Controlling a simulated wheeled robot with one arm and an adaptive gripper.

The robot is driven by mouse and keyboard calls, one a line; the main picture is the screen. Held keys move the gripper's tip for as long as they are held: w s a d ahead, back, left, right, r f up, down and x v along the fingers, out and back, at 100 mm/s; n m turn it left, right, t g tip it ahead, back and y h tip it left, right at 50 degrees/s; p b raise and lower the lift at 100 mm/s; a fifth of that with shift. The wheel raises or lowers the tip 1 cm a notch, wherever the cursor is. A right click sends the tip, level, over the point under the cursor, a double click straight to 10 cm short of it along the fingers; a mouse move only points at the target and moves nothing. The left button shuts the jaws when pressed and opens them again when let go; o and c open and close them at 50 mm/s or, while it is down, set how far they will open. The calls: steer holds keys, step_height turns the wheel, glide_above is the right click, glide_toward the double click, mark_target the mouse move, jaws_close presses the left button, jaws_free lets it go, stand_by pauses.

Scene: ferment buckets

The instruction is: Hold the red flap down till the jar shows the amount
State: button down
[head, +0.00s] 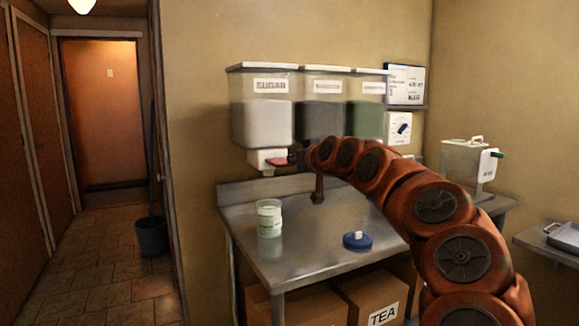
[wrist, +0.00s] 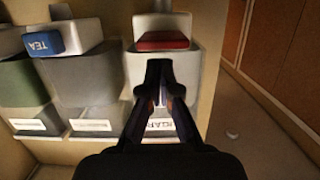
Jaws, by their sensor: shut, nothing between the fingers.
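The red flap (head: 277,161) is on the white spout below the sugar bin (head: 265,122). The flap also shows in the wrist view (wrist: 163,40), where the picture is upside down. My gripper (wrist: 160,68) has its dark fingers together and empty, pointing toward the flap. A small gap seems to show between the fingertips and the flap; contact cannot be told. The clear jar (head: 268,218) stands upright on the steel table (head: 300,262), in front of and below the sugar spout. It looks pale green-white; its marks and fill level are too small to read.
Two more bins, one dark (head: 318,122) and one green (head: 364,120), hang to the right. A blue lid (head: 357,241) lies on the table. A white dial (head: 398,128) is on the wall, and a clear container (head: 463,160) stands at the right. Boxes sit under the table.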

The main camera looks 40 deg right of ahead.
steer(key=v, duration=0.7)
steer(key=shift+s+a+r+b, duration=0.2)
steer(key=shift+s+r+b, duration=0.05)
steer(key=shift+r+b, duration=0.1)
stand_by(0.7)
